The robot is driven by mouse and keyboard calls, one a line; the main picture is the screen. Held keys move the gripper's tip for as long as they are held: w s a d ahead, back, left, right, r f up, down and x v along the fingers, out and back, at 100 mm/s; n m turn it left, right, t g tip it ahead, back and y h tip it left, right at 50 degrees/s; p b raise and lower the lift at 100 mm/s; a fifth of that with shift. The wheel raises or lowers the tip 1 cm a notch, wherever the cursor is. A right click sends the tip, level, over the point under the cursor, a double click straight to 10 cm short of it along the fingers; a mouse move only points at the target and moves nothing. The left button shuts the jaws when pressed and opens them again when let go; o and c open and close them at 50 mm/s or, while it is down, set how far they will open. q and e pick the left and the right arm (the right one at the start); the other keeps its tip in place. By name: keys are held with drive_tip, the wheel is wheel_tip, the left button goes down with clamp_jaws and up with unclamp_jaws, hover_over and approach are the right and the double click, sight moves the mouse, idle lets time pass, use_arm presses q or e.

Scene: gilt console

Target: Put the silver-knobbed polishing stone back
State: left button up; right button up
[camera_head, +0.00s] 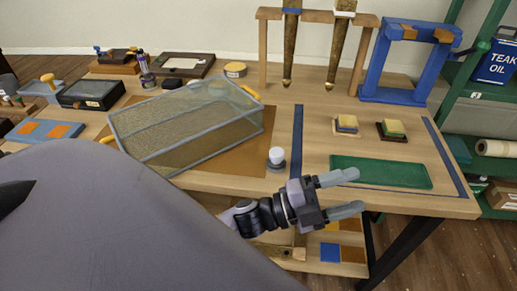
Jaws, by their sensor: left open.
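A small piece with a pale, rounded silver-white knob (277,155) stands upright near the front of the table, at the right front corner of the brown mat (240,160). My right gripper is not in view.
A glass-sided case (190,120) stands tilted across the mat. A green mat (380,172), two small blocks on bases (346,125) and a blue frame (408,60) are on the right. Green shelving (480,95) stands far right.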

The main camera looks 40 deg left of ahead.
use_arm(q)
drive_tip(key=s+a+f+n+g+y, duration=0.1)
drive_tip(key=s+a+f+n+y, duration=0.2)
drive_tip(key=f+n, duration=0.3)
drive_tip(key=s+a+f+n+g+y, duration=0.2)
drive_tip(key=s+f+n+y, duration=0.3)
drive_tip(key=f, duration=0.4)
drive_tip(key=s+a+f+n+g+y, duration=0.1)
drive_tip(key=s+a+f+n+y, duration=0.3)
drive_tip(key=f+n, duration=0.3)
drive_tip(key=shift+s+a+f+n+g+y, duration=0.25)
drive_tip(key=shift+s+a+n+g, duration=0.2)
drive_tip(key=shift+s+n, duration=0.4)
